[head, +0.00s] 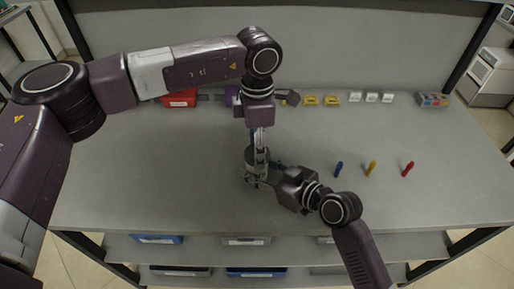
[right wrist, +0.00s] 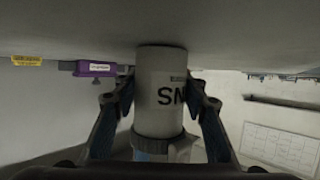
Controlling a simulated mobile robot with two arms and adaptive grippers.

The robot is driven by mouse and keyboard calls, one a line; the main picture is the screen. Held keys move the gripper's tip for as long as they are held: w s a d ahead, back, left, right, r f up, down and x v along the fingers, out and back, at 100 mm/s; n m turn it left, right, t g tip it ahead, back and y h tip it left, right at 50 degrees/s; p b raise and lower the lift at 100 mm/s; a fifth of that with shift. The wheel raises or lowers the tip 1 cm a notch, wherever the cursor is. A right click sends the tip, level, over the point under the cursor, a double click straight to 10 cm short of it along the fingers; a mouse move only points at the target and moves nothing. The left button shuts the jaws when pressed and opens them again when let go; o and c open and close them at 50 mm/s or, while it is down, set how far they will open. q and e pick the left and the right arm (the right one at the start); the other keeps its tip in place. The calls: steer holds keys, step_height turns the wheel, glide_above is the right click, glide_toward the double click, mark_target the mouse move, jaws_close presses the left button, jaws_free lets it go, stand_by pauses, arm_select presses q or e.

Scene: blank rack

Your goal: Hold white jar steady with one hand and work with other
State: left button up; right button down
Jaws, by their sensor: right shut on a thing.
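The white jar (right wrist: 160,95) stands in the middle of the right wrist view, with dark lettering that reads "SN" and a bluish band at its lower end in that picture. My right gripper (right wrist: 162,112) has one dark finger on each side of it and is shut on it. In the head view the right gripper (head: 266,175) reaches the jar from the lower right. My left gripper (head: 259,157) points down over the jar from above. The two grippers overlap there and hide most of the jar; the left jaws' opening is unclear.
Along the back of the grey table (head: 150,190) stand a red bin (head: 180,98), yellow pieces (head: 311,100), white pieces (head: 371,97) and a multicoloured box (head: 433,100). Blue (head: 338,169), yellow (head: 371,168) and red (head: 408,169) upright items stand at right. The table's left is clear.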

arm_select(q)
steer(key=n, duration=1.9)
steer(key=shift+r, duration=0.25)
steer(key=shift+r, duration=0.9)
